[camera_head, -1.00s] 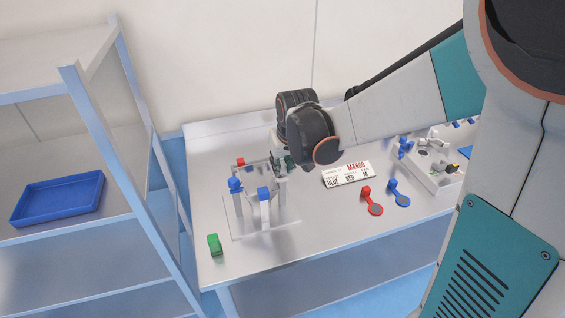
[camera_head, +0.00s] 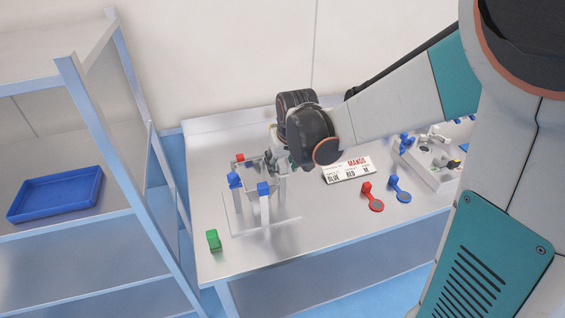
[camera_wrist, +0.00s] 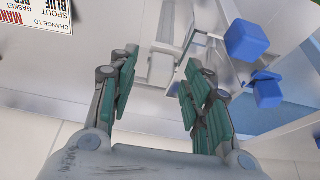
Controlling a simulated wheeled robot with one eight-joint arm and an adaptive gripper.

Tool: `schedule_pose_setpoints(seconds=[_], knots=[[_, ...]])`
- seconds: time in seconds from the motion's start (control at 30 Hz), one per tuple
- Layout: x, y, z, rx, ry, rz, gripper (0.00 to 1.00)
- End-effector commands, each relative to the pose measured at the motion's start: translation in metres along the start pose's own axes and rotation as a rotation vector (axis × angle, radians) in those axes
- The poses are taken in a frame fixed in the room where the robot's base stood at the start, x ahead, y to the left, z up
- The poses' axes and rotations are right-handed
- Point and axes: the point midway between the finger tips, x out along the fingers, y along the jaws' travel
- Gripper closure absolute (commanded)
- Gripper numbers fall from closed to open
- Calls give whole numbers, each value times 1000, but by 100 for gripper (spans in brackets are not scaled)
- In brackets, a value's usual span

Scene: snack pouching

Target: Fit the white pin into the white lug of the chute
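The grey chute (camera_head: 259,180) sits among the posts of a stand on the table, partly hidden by my arm. In the wrist view a pale, see-through-edged part (camera_wrist: 196,45), perhaps the chute, lies just beyond the fingers. My gripper (camera_wrist: 167,88) is open, its green-padded fingers well apart. A white block-like piece (camera_wrist: 160,68) shows between and beyond the fingertips; I cannot tell whether it is the pin, the lug or a post. No contact with it is visible. In the head view my gripper (camera_head: 281,160) is at the chute's right rear side. The white pin and lug cannot be made out surely.
A green block (camera_head: 213,240) lies near the table's front left. A sign (camera_head: 348,170), red part (camera_head: 372,198) and blue part (camera_head: 399,189) lie to the right. A shelf with a blue tray (camera_head: 55,194) stands left.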

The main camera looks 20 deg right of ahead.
Motion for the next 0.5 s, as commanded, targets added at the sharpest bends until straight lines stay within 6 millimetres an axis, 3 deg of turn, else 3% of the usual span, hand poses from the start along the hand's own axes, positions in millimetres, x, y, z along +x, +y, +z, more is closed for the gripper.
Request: schedule_pose_setpoints(seconds=[0.27,0.5], knots=[[-2,0,0,0,0,0,56],[-28,0,0,0,0,0,56]])
